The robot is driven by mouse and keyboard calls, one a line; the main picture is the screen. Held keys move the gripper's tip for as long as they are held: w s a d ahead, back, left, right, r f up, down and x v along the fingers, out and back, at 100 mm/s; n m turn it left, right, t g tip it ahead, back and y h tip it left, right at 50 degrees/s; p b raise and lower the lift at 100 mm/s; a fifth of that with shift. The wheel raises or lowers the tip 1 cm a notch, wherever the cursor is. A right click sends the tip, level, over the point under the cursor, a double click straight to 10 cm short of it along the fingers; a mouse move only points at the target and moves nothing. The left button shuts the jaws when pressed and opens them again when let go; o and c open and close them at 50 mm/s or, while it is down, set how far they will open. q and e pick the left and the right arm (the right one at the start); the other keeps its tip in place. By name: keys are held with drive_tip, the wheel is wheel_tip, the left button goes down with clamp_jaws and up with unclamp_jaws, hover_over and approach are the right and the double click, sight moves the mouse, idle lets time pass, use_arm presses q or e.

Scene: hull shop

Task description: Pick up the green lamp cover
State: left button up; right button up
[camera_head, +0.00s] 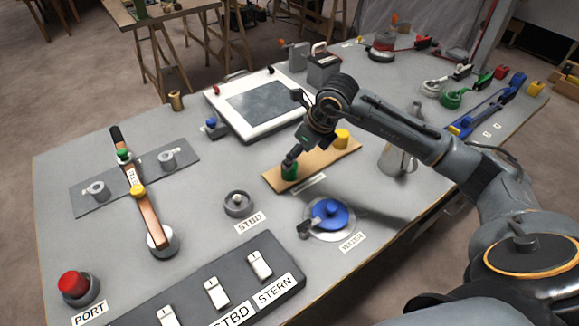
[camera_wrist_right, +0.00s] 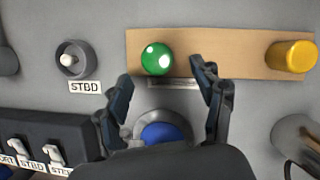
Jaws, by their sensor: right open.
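The green lamp cover (camera_head: 289,172) stands on the left end of a tan wooden board (camera_head: 318,170) on the grey table. In the right wrist view the green cover (camera_wrist_right: 157,59) shows as a shiny round dome, between and just beyond the fingertips. My right gripper (camera_head: 291,160) is over the cover in the head view and partly hides it. In the wrist view my right gripper (camera_wrist_right: 161,75) is open, with one finger on each side of the cover's line. I cannot tell whether a finger touches it. My left gripper is not in view.
A yellow cover (camera_head: 342,137) stands on the board's other end. A blue knob (camera_head: 328,213) on a round base, a grey STBD socket (camera_head: 239,203) and a switch panel (camera_head: 215,290) lie nearer. A metal jug (camera_head: 398,158) stands right of the board, under my arm. A framed screen (camera_head: 262,103) lies behind.

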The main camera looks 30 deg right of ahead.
drive_tip(key=shift+w+a+f, duration=0.15)
drive_tip(key=shift+w+f, duration=0.15)
drive_tip(key=shift+f, duration=0.35)
drive_tip(key=shift+a+f, duration=0.1)
drive_tip(key=shift+f, duration=0.25)
drive_tip(key=p+x, duration=0.1)
drive_tip(key=x, duration=0.2)
drive_tip(key=shift+a+f, duration=0.15)
drive_tip(key=shift+f, duration=0.15)
drive_tip(key=shift+w+f, duration=0.15)
drive_tip(key=shift+f, duration=0.25)
drive_tip(key=c, duration=1)
